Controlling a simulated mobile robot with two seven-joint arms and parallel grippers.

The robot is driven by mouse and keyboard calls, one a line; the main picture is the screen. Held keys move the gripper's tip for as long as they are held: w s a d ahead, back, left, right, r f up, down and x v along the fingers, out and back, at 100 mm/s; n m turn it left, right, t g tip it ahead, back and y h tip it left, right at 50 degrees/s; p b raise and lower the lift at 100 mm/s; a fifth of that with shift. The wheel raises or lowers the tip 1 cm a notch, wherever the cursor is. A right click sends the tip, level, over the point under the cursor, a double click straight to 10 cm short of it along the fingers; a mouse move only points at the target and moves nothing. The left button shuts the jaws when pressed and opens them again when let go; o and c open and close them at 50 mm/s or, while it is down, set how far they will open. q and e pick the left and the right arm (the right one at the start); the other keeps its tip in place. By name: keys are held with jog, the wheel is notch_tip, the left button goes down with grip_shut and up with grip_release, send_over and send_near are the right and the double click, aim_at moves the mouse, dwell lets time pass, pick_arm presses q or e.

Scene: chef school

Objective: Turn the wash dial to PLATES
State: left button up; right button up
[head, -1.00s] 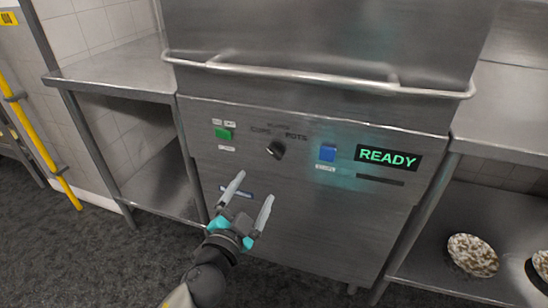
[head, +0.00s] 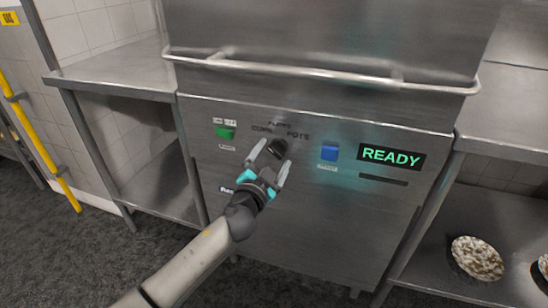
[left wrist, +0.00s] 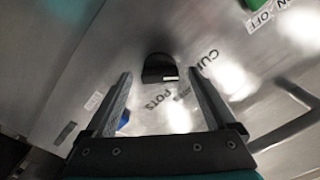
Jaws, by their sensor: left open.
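The wash dial (head: 278,147) is a small dark knob on the steel front panel of the machine. Labels CUPS and POTS sit above it to left and right, with a blurred label between them at the top. My left gripper (head: 274,153) is open, its two fingers at either side of the dial. In the left wrist view the dial (left wrist: 159,68) lies between and just beyond the fingertips, with a small pale mark on its edge. I cannot tell whether the fingers touch it, nor which label it points to. My right gripper is not in view.
A green button (head: 225,132) is left of the dial and a blue button (head: 329,153) right of it. A display (head: 391,157) reads READY. A horizontal bar handle (head: 300,73) runs above the panel. Steel counters flank the machine.

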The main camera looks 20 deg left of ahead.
pick_arm(q)
jog(key=shift+w, duration=0.5)
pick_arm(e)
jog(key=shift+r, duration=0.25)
pick_arm(q)
jog(key=shift+c, duration=0.2)
jog(key=c, duration=1.3)
jog(key=shift+c, duration=0.2)
